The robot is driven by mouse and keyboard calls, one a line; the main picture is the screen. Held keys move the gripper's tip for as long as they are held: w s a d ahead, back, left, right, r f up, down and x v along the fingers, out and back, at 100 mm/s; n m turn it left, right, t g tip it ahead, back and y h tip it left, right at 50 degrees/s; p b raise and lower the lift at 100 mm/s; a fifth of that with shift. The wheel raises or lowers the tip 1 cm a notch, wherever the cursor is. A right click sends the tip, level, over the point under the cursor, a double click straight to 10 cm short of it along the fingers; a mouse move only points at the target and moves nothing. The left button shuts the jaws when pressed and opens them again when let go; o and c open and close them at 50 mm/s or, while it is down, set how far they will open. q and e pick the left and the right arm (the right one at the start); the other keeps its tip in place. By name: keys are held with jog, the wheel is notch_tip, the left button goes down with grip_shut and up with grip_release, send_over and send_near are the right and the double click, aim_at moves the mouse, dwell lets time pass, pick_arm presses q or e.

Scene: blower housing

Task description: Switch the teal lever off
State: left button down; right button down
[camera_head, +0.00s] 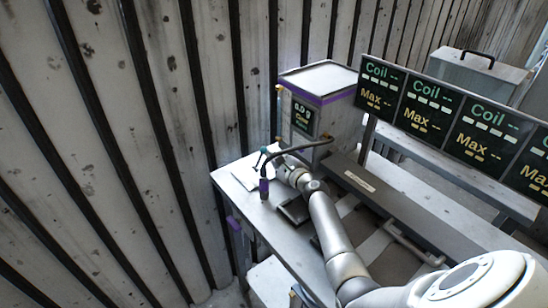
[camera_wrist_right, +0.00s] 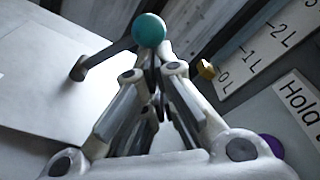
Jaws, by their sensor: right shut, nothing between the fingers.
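The teal lever shows in the right wrist view as a round teal knob (camera_wrist_right: 150,29) on a dark arm that runs down left to a pivot. In the head view it is a small teal spot (camera_head: 264,151) at the table's far end, in front of the purple-banded box. My right gripper (camera_wrist_right: 153,62) is shut and empty. Its fingertips are right at the knob, which covers part of them; I cannot tell whether they touch. In the head view the right gripper (camera_head: 274,162) is small beside the lever. My left gripper is in neither view.
The box (camera_head: 340,105) with a display stands just behind the lever. A purple-handled item (camera_head: 264,188) is near the gripper. A row of dark display panels (camera_head: 427,105) stands to the right. A litre scale (camera_wrist_right: 260,50) is close on the right in the wrist view.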

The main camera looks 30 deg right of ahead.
aim_at(266, 152)
jog(key=shift+a+r, duration=0.1)
jog(key=shift+a+r+n, duration=0.35)
jog(key=shift+r+n, duration=0.05)
jog(key=shift+n, duration=0.6)
jog(key=shift+s+a+r+p, duration=0.1)
jog(key=shift+a+r+p, duration=0.25)
jog(key=shift+a+r, duration=0.35)
jog(key=shift+a, duration=0.1)
